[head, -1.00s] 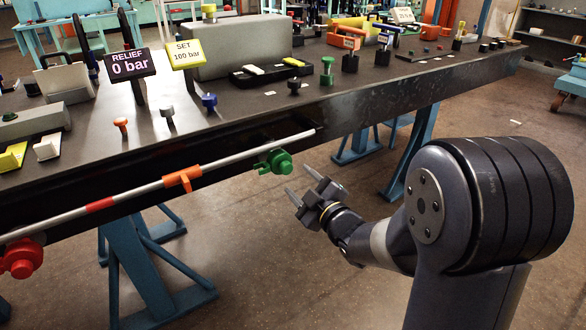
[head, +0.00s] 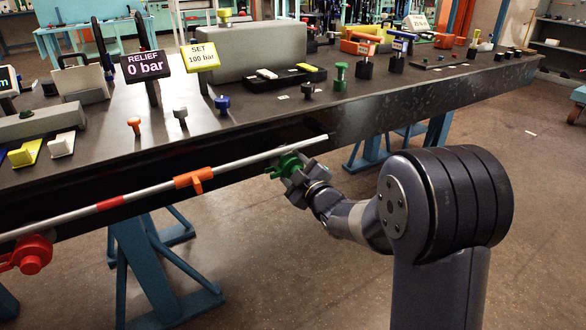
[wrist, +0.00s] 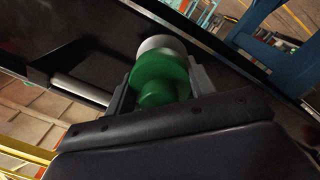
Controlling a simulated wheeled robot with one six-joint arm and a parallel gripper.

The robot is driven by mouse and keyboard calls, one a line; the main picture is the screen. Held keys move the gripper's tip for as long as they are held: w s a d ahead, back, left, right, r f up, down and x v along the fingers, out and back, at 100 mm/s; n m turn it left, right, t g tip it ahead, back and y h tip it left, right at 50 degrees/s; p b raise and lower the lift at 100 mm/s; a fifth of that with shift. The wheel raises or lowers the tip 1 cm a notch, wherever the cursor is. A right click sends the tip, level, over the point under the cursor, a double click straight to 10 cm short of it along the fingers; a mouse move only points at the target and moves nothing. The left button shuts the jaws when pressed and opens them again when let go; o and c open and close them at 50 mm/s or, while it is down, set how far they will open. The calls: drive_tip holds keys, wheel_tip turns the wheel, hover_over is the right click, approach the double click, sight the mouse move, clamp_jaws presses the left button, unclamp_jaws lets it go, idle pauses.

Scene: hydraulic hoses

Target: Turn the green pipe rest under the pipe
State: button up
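The green pipe rest (head: 287,164) sits near the right end of a thin grey pipe (head: 255,159) along the bench's front side. My gripper (head: 294,170) is up against it from the front right in the head view. In the wrist view the round green knob of the rest (wrist: 160,80) lies between my two fingers (wrist: 160,85), one on each side. Any gap between the fingers and the green part is too small to judge. A pale round piece shows behind the green in the wrist view. The fingertips are partly hidden by the rest.
An orange rest (head: 193,180) and a red one (head: 30,254) hold the pipe farther left. The dark bench edge (head: 420,105) runs just above my gripper. Signs (head: 138,66) and small knobs stand on the bench top.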

drive_tip(key=c, duration=0.9)
drive_tip(key=shift+c, duration=0.2)
drive_tip(key=shift+m, duration=0.4)
drive_tip(key=m+p, duration=0.1)
drive_tip(key=m, duration=0.2)
drive_tip(key=shift+r+m+p, duration=0.1)
drive_tip(key=shift+m+p, duration=0.2)
drive_tip(key=shift+m, duration=0.1)
drive_tip(key=m+p, duration=0.2)
drive_tip(key=m, duration=0.2)
drive_tip(key=m+p, duration=0.2)
drive_tip(key=m, duration=0.2)
drive_tip(key=shift+r+m+g, duration=0.1)
drive_tip(key=shift+m+g, duration=0.2)
drive_tip(key=shift+m, duration=0.1)
drive_tip(key=m+p, duration=0.2)
drive_tip(key=m, duration=0.1)
drive_tip(key=shift+m+y, duration=0.3)
drive_tip(key=shift+m, duration=0.1)
